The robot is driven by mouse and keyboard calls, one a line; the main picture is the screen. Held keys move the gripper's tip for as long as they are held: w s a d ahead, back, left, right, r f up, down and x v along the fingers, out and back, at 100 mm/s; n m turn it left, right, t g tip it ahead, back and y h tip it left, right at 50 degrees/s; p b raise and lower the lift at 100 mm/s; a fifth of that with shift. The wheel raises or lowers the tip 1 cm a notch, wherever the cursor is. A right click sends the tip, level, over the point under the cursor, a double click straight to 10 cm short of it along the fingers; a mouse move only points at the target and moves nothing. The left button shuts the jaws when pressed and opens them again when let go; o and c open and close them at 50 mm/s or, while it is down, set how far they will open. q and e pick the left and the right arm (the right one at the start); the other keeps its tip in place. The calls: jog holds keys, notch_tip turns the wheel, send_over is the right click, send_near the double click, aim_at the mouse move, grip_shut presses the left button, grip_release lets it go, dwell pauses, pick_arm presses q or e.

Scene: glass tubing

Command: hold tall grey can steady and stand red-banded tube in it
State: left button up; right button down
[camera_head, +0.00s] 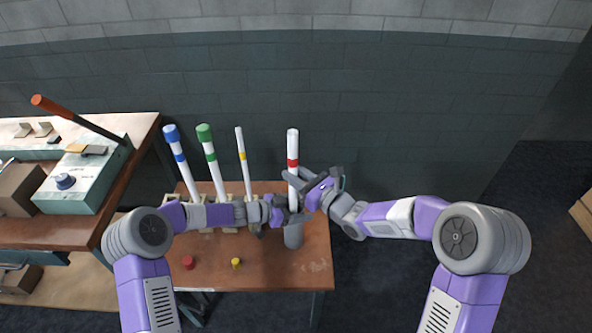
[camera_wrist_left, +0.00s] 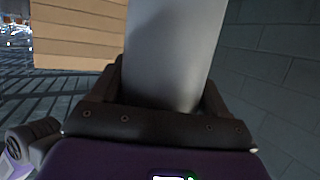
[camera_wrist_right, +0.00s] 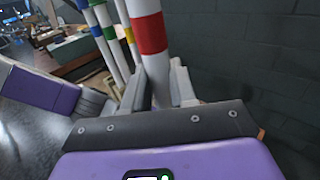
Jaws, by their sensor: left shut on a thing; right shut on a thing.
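The white red-banded tube (camera_head: 292,145) stands upright above the table's right part. My right gripper (camera_head: 297,186) is shut on it below its red band, which shows close up in the right wrist view (camera_wrist_right: 150,35). The tall grey can (camera_head: 293,236) stands upright on the table directly below the tube. My left gripper (camera_head: 281,212) is shut on the can near its top, and the can's grey wall fills the middle of the left wrist view (camera_wrist_left: 170,55). The grippers hide the can's rim, so I cannot tell whether the tube's lower end is inside it.
Blue-banded (camera_head: 179,158), green-banded (camera_head: 211,158) and yellow-banded (camera_head: 243,160) tubes stand in holders to the left. A red cap (camera_head: 188,262) and a yellow cap (camera_head: 236,263) lie on the brown table (camera_head: 270,277). A bench with a lever box (camera_head: 85,180) is further left.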

jog(key=shift+f, duration=1.05)
dwell(0.5)
jog(key=c, duration=0.8)
grip_release()
jog(key=v, duration=1.2)
pick_arm(q)
jog(key=o, duration=1.1)
